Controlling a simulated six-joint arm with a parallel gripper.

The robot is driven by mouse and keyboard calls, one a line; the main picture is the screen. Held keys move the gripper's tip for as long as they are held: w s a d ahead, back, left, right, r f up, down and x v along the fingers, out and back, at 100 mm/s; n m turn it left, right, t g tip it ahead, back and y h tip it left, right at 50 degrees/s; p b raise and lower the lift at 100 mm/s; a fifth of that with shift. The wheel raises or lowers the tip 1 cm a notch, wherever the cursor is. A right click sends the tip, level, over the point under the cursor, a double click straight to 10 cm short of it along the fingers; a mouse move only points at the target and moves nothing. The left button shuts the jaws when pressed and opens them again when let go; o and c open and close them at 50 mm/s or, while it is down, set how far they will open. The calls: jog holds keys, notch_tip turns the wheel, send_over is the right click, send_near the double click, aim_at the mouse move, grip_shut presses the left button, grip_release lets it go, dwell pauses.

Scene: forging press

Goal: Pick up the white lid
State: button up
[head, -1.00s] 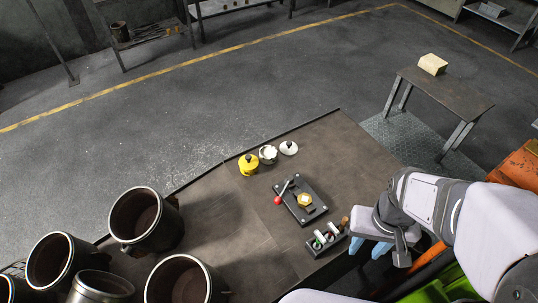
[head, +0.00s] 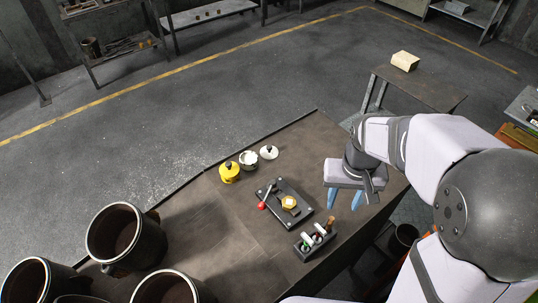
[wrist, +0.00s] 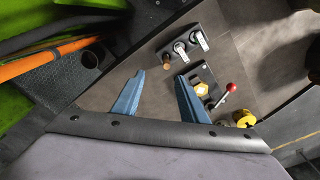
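The white lid (head: 269,153) with a dark knob lies near the far edge of the table, beside a small white pot (head: 249,161). A yellow pot (head: 229,173) with a dark knob on top stands left of that pot. My gripper (head: 344,207) is open and empty, held over the right side of the table, to the right of and nearer than the lid. In the wrist view its blue fingers (wrist: 160,76) are apart with nothing between them. I cannot make out the white lid in the wrist view.
A dark plate with a red-knobbed lever (head: 262,206) and a brass hexagonal piece (head: 290,203) sits mid-table. A small rack (head: 316,244) with several items stands at the near edge. Large dark pots (head: 118,235) fill the left.

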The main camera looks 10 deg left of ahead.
jog(key=w+a+f+t+b, duration=0.15)
jog(key=w+a, duration=0.25)
jog(key=w, duration=0.5)
jog(key=w+a+f+b, duration=0.25)
jog(key=w+a, duration=0.25)
jog(key=w, duration=0.4)
jog(key=t+b, duration=0.2)
jog(key=b, duration=0.3)
send_near(269, 147)
jog(key=w+f, duration=0.1)
jog(key=shift+p+x, duration=1.95)
jog(key=shift+x, duration=1.7)
jog(key=shift+s, duration=0.2)
jog(key=shift+c, duration=0.3)
grip_shut()
